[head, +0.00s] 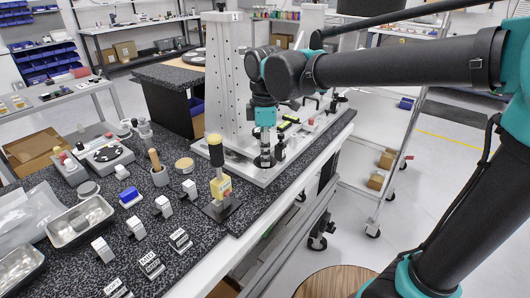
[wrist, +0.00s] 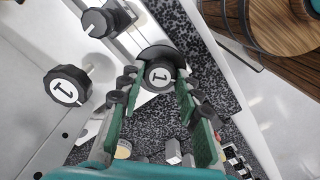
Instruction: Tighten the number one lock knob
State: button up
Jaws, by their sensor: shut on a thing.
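A black lock knob with a white face marked 1 (wrist: 159,76) sits between my fingertips in the wrist view. My gripper (wrist: 153,84) is shut on it, with a green-padded finger on either side. A second black knob marked 1 (wrist: 66,86) stands on a bright stem to the left, apart from my fingers. In the head view my gripper (head: 264,158) points down at the base plate of the tall silver mirror fixture (head: 222,85); my fingers hide the held knob there.
A plain black knob (wrist: 97,22) is at the upper left of the wrist view. A yellow-and-black post (head: 218,170) stands on the speckled bench (head: 212,248) left of my gripper, among several small labelled blocks and a metal tray (head: 80,222). The floor right of the bench is partly open.

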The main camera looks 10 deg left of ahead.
jog(key=m, duration=1.4)
jog(key=shift+m, duration=0.3)
jog(key=m, duration=1)
jog(key=shift+m, duration=0.4)
jog(key=o, duration=1.2)
jog(key=shift+c, duration=0.2)
